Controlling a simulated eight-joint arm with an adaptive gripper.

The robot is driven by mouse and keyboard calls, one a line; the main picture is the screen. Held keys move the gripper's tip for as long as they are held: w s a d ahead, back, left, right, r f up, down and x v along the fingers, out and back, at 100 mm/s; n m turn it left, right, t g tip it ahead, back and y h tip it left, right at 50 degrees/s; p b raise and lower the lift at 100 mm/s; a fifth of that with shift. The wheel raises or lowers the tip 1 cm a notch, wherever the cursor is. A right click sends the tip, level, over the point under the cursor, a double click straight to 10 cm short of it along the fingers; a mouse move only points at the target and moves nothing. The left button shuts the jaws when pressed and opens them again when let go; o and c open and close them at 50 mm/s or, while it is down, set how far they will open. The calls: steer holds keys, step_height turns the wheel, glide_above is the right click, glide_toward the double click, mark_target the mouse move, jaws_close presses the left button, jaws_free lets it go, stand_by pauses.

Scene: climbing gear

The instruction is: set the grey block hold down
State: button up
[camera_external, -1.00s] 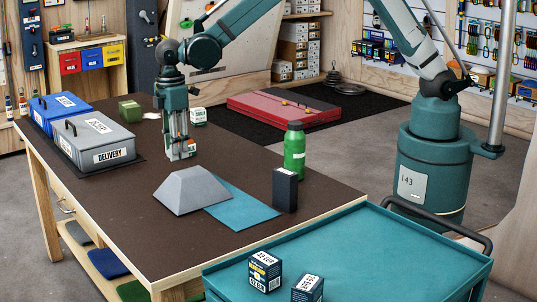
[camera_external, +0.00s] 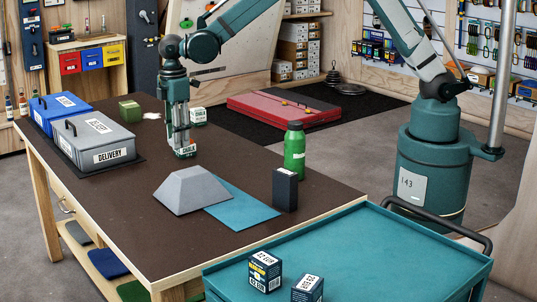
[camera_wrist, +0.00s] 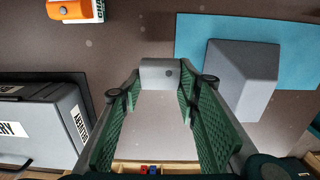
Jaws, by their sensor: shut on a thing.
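In the outside view my gripper (camera_external: 183,146) points down over the brown table, between the grey DELIVERY case (camera_external: 97,140) and the grey sloped volume (camera_external: 193,190). The block is hard to make out there, and I cannot tell if it touches the table. The DELIVERY case also shows at lower left in the wrist view (camera_wrist: 40,125).
The sloped volume rests partly on a blue mat (camera_external: 240,204). A black box (camera_external: 285,190) and green bottle (camera_external: 294,152) stand to its right. An orange-and-white chalk box (camera_wrist: 75,10) lies near my gripper. Bare table (camera_external: 110,210) lies before the case.

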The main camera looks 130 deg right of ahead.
steer(key=shift+f+b, duration=0.35)
steer(key=shift+f, duration=2.7)
steer(key=shift+f, duration=1.85)
steer(key=shift+f+b, duration=0.2)
steer(key=shift+b, duration=0.15)
steer(key=o, duration=0.9)
steer(key=shift+r, duration=0.2)
steer(key=shift+r+p, duration=0.75)
steer(key=shift+r, duration=5.25)
steer(key=shift+a, duration=0.1)
